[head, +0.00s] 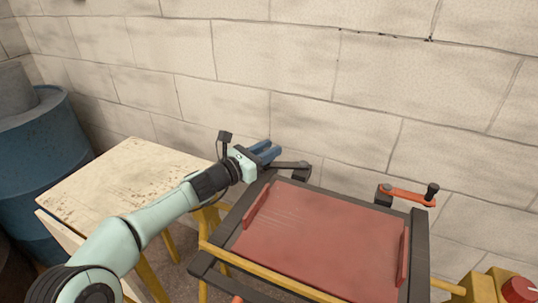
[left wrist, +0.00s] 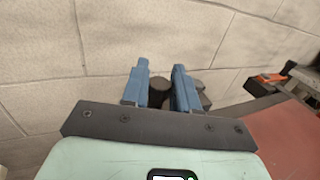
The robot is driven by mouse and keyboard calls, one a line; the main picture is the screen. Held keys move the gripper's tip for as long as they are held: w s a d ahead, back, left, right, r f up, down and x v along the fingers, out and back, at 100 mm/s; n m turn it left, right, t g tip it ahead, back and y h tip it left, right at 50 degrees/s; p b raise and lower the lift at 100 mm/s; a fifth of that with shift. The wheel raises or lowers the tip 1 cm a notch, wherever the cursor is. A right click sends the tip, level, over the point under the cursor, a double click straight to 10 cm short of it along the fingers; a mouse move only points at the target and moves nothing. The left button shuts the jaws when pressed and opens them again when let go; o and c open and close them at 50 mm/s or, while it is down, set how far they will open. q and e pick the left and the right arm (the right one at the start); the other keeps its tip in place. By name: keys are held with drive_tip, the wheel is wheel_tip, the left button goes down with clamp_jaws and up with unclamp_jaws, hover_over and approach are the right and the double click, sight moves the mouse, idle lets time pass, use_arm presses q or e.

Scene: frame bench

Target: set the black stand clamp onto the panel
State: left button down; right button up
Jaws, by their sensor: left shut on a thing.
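The black stand clamp (head: 292,165) is at the far left corner of the red panel (head: 320,237) in the head view. Its dark arm reaches right from my left gripper (head: 267,150) to a dark block over the frame's far edge. My left gripper's blue fingers are shut on the clamp. In the left wrist view, a dark round part of the clamp (left wrist: 160,88) shows between the fingers (left wrist: 160,92), with more dark parts behind the right finger. Whether the clamp touches the panel is hidden. My right gripper is not in view.
A dark frame (head: 418,255) surrounds the panel. An orange-armed clamp (head: 405,196) sits at its far right corner. A worn table (head: 130,180) and blue barrel (head: 45,130) stand left. A block wall (head: 300,60) rises close behind. A red button (head: 520,290) is lower right.

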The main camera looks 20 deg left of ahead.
use_arm(q)
drive_tip(key=c, duration=1)
unclamp_jaws()
drive_tip(key=shift+s, duration=0.15)
drive_tip(key=shift+p+v, duration=0.85)
drive_tip(key=shift+v, duration=5.75)
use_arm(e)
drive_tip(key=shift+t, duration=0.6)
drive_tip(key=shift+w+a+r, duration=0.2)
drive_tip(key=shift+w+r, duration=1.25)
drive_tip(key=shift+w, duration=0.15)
use_arm(q)
drive_tip(key=shift+o, duration=0.3)
